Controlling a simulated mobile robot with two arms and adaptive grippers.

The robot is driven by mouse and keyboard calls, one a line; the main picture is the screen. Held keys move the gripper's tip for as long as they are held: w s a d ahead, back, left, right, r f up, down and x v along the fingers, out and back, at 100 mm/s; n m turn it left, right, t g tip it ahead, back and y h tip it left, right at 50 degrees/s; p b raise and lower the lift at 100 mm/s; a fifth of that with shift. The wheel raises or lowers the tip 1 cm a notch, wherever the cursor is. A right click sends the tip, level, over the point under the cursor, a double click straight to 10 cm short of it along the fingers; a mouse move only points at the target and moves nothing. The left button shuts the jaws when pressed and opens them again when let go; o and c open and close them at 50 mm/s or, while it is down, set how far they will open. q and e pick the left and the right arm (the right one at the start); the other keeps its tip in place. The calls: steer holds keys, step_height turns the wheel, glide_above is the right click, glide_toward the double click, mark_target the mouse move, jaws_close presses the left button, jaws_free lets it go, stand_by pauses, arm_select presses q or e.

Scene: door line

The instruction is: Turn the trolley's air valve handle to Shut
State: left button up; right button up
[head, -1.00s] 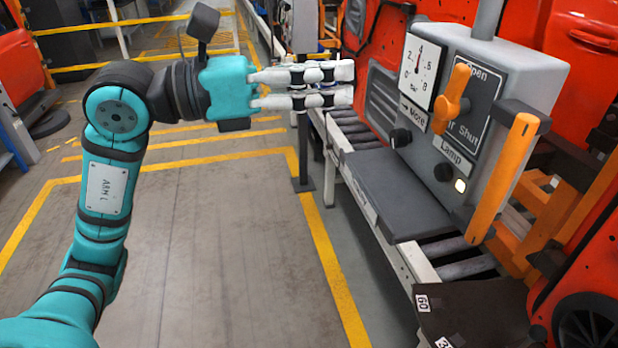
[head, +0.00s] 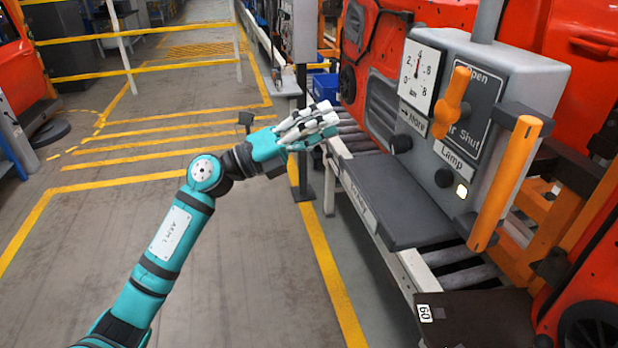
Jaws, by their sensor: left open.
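The trolley's grey control box (head: 545,75) stands at the right on a dark grey deck (head: 395,200). Its orange valve handle (head: 452,101) sits on a dark plate (head: 480,98) marked "Open" at the top and "Air Shut" lower down, partly hidden by the handle. The handle stands nearly upright, its upper end leaning toward "Open". My left gripper (head: 328,118) is open and empty, left of the box and apart from the handle, near the deck's far left corner. My right gripper is out of view.
The box carries a gauge (head: 418,76), a knob (head: 401,144) marked "More", a lamp knob (head: 444,177) and a lit lamp (head: 461,191). An orange grab bar (head: 505,184) juts out at its right. Red car doors stand behind. Floor at the left is clear.

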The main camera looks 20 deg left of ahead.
arm_select(q)
steer(key=w+a+f+n+t+y, duration=0.2)
steer(key=f+n, duration=0.3)
steer(key=f, duration=0.3)
steer(key=w+a+f+n+t+y, duration=0.2)
steer(key=w+f+n+y, duration=0.1)
steer(key=f+n, duration=0.3)
step_height(320, 180, down, 2)
steer(key=shift+w+a+t+y+b, duration=0.35)
steer(key=shift+w+a+t+y, duration=0.05)
steer(key=shift+w, duration=0.05)
